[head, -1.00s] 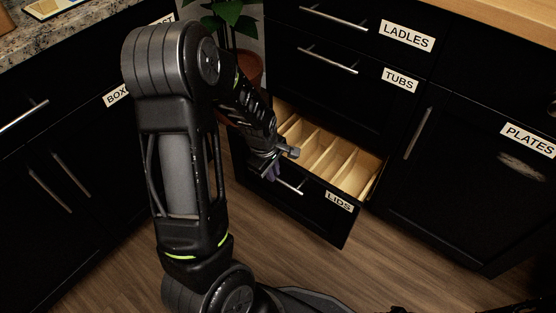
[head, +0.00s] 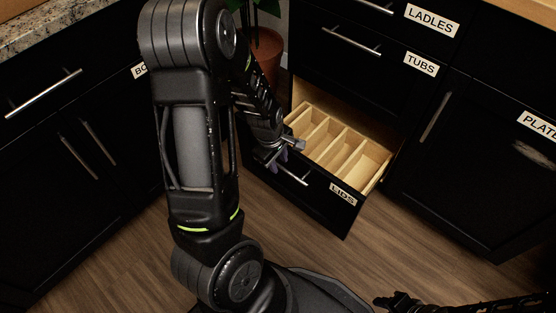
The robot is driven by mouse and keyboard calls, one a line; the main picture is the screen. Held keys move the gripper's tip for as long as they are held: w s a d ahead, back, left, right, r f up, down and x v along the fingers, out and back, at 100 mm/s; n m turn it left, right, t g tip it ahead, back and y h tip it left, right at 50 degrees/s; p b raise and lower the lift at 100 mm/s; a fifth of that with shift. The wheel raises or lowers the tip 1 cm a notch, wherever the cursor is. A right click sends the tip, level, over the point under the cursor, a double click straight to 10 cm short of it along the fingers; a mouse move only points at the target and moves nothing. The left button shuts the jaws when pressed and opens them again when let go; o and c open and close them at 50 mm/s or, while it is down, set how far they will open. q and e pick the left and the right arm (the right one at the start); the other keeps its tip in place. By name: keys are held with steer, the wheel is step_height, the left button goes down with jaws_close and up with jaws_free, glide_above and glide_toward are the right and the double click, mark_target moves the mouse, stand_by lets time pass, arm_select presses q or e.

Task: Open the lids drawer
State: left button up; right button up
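The lids drawer (head: 318,208) stands pulled out from the cabinet, low in the middle of the head view. It has a black front with a white LIDS label (head: 343,194) and a silver bar handle (head: 292,174). Its wooden inside shows several narrow, empty-looking compartments. My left gripper (head: 284,152) is at the upper left of the drawer front, by the left end of the handle. Its fingers are small and partly hidden, so I cannot tell whether they hold the handle. My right gripper (head: 385,301) shows at the bottom right, away from the drawer; its fingers are unclear.
The TUBS drawer (head: 345,55) and LADLES drawer (head: 385,20) above are shut. The PLATES cupboard (head: 470,160) is right, and another black cabinet (head: 60,160) is left. A potted plant (head: 262,50) stands in the corner. Wooden floor (head: 300,250) is clear before the drawer.

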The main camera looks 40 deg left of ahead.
arm_select(q)
steer(key=r+p, duration=0.1)
steer(key=r, duration=0.1)
steer(key=s+r+p, duration=0.1)
steer(key=r+p, duration=0.1)
steer(key=r, duration=0.1)
steer(key=r+p, duration=0.1)
steer(key=r, duration=0.1)
steer(key=shift+s+r, duration=0.25)
steer(key=shift+r, duration=0.05)
stand_by(0.6)
